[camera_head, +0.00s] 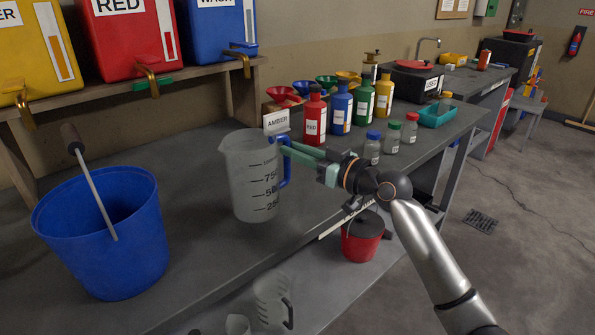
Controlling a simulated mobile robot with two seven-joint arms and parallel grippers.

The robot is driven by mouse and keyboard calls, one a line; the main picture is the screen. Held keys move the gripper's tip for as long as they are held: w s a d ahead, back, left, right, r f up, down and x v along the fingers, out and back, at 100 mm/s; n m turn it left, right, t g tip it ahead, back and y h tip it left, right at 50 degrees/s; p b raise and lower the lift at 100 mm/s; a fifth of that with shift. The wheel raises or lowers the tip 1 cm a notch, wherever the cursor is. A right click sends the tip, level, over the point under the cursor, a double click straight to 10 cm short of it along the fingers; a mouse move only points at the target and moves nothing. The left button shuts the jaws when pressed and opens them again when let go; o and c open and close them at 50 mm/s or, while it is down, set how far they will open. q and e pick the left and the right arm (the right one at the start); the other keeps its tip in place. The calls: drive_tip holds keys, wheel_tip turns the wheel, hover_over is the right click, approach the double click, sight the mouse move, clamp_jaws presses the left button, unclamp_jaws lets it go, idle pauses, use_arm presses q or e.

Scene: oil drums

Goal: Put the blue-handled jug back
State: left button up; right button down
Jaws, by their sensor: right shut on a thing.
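The blue-handled jug (250,178), translucent with black measuring marks, is upright over the grey bench left of centre. Its blue handle (286,168) points right. My right gripper (290,149), with green fingers, reaches in from the right and is shut on the handle. I cannot tell whether the jug's base touches the bench. My left gripper is not in view.
Coloured bottles (315,118), small jars (372,148) and an AMBER card (276,122) are behind. Tapped drums (130,35) sit on a rack. A black-handled jug (270,300) and red bucket (361,240) are lower down.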

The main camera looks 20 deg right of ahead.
drive_tip(key=shift+w+d+f, duration=0.1)
drive_tip(key=shift+f, duration=0.6)
drive_tip(key=shift+w+d+f, duration=0.15)
drive_tip(key=shift+f, duration=0.55)
drive_tip(key=shift+w+d+f, duration=0.1)
drive_tip(key=shift+f, duration=0.6)
drive_tip(key=c, duration=0.8)
unclamp_jaws()
